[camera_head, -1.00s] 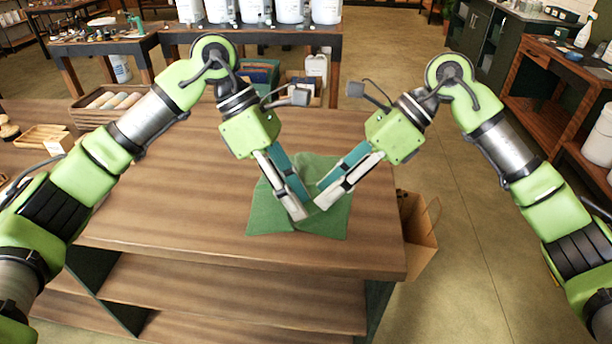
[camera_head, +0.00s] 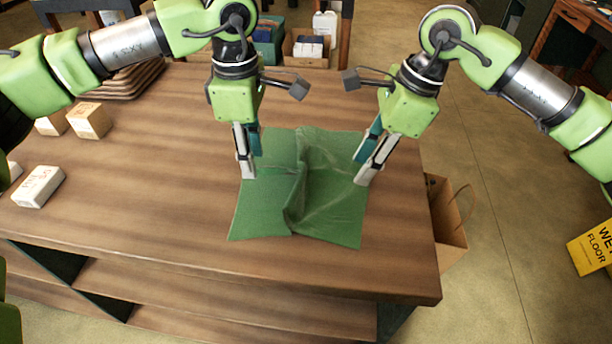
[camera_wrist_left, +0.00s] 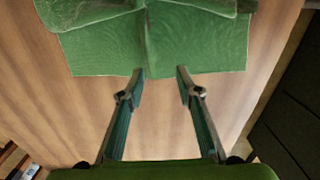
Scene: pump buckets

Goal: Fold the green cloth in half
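The green cloth (camera_head: 265,205) lies on the wooden table (camera_head: 160,180), mostly spread out, with a raised, wrinkled ridge down its middle. My left gripper (camera_head: 249,166) is at the cloth's upper left edge. In the left wrist view its two fingers (camera_wrist_left: 160,75) are apart with nothing between them, and their tips are at the edge of the cloth (camera_wrist_left: 100,48). I cannot tell whether they touch it. My right gripper (camera_head: 364,168) is at the cloth's right edge, and its fingers look apart. Contact there is unclear.
Small blocks (camera_head: 90,120) and a white-faced block (camera_head: 38,186) lie on the table's left side. A stack of brown trays (camera_head: 130,82) is at the back left. A paper bag (camera_head: 447,225) stands past the right edge. The table between blocks and cloth is clear.

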